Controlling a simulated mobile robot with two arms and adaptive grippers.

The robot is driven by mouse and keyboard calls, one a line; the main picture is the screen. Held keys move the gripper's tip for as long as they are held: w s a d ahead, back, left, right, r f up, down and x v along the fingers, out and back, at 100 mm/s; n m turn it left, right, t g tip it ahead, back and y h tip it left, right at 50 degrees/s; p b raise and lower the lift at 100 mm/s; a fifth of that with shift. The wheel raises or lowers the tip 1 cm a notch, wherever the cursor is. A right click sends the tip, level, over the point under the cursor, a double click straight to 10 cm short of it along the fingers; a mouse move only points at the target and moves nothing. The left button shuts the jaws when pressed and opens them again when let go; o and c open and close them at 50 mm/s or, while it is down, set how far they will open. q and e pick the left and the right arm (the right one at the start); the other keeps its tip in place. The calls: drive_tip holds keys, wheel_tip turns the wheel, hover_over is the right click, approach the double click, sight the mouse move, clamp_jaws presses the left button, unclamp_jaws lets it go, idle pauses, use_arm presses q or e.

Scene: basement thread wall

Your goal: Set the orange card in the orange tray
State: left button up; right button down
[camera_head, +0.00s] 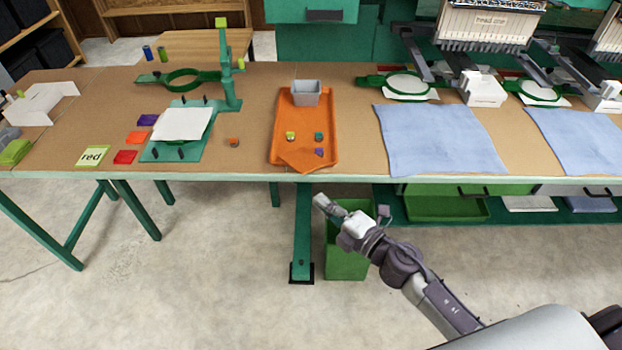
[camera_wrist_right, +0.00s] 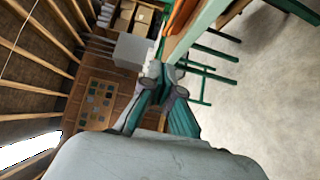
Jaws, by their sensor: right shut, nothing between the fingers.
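The orange card (camera_head: 136,137) lies flat on the tabletop at the left, between a purple card (camera_head: 148,120) and a red card (camera_head: 125,157). The orange tray (camera_head: 293,115) lies on the table near the middle. It holds a grey bin (camera_head: 306,91) at the back and several small coloured pieces. A pointed orange shape shows at its front edge; I cannot tell if it is part of the tray. My right gripper (camera_head: 319,201) is shut and empty, in front of the table and apart from card and tray. Its fingers also show in the right wrist view (camera_wrist_right: 166,85). My left gripper is not in view.
A green stand with a white sheet (camera_head: 182,124) lies between the cards and the tray. Blue cloths (camera_head: 440,140) cover the right side. A green bin (camera_head: 346,262) stands on the floor behind my right arm. A yellow "red" label (camera_head: 92,156) lies at the front left.

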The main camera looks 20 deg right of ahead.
sight(313, 164)
drive_tip(key=w, duration=0.7)
drive_tip(key=shift+a, duration=0.35)
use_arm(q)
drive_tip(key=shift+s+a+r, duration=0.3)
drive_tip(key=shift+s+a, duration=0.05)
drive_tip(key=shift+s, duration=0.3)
